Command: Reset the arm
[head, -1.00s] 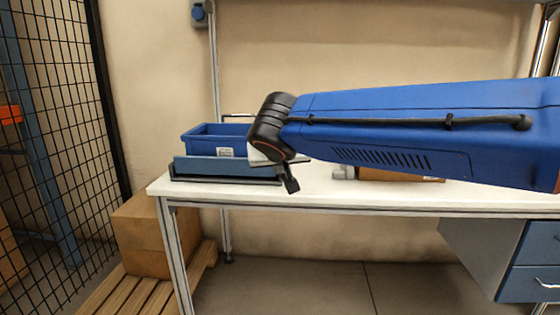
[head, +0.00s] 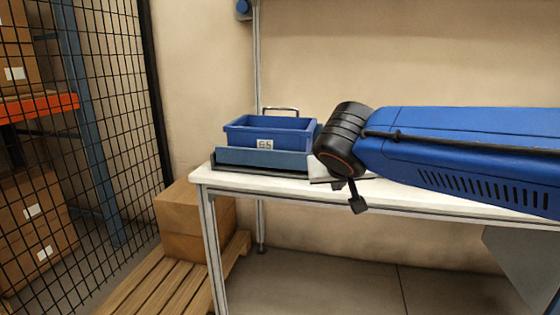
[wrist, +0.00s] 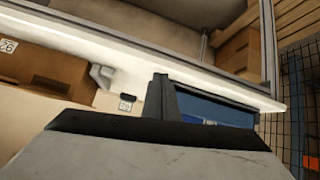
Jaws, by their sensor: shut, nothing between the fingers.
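My blue arm (head: 470,150) reaches in from the right in the head view, over the white table (head: 410,203). Its black wrist joint is at the left end. My gripper (head: 357,204) is the small dark piece hanging below that joint, in front of the table edge. It is shut and holds nothing. Most of the gripper is hidden by the wrist.
A blue bin (head: 268,132) with a label sits at the table's left end, behind a blue-grey panel (head: 260,158) close to my wrist. The wrist view shows a brown box (wrist: 45,72) on the table. A carton (head: 190,225) on a pallet and a mesh fence stand left.

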